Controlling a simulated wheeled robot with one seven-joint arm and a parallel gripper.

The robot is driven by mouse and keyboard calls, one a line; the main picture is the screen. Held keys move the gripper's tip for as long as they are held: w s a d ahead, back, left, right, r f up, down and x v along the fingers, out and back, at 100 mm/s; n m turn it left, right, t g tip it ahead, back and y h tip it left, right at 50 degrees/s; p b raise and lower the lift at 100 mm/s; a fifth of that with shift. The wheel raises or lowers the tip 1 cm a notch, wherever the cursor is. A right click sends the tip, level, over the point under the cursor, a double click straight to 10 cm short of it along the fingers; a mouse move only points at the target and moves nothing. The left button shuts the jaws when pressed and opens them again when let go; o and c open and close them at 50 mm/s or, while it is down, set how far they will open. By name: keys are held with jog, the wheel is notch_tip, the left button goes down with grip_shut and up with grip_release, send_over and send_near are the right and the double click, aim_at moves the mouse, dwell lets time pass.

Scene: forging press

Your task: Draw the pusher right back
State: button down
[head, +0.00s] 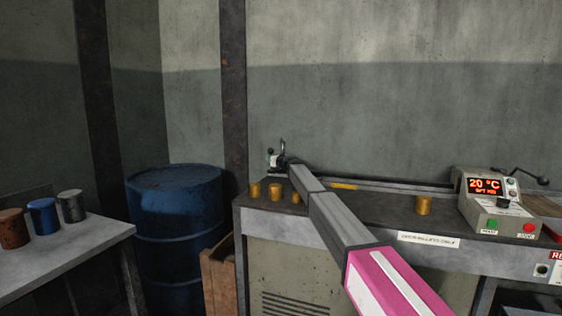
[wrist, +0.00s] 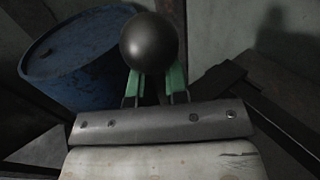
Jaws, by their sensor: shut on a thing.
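The pusher's round black knob (wrist: 149,42) fills the top middle of the wrist view. My gripper (wrist: 157,82) has its green fingers shut on the knob or the handle just under it. In the head view my arm reaches to the left end of the bench, and my gripper is small and dark there, so the knob cannot be made out. A long dark rail (head: 395,186) runs along the back of the bench to the right of my gripper, with a yellow strip (head: 343,185) near its left part. My arm hides part of the bench.
Several brass billets (head: 274,191) stand on the bench (head: 380,208), one apart at the right (head: 424,205). A control box (head: 497,200) reads 20 °C. A blue drum (head: 178,215) stands left of the bench. A side table (head: 60,262) holds three cylinders.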

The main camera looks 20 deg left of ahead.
jog(key=shift+w+a+r, duration=0.2)
jog(key=shift+a+r, duration=0.4)
jog(key=c, duration=1.2)
grip_release()
jog(key=shift+a, duration=0.15)
jog(key=shift+o, duration=0.2)
jog(key=shift+s+f, duration=0.1)
jog(key=shift+s+d+f, duration=0.15)
jog(key=shift+d+f, duration=0.05)
jog(key=v, duration=1)
jog(key=shift+s+d, duration=0.2)
jog(key=shift+r, duration=0.1)
jog(key=shift+s, duration=0.1)
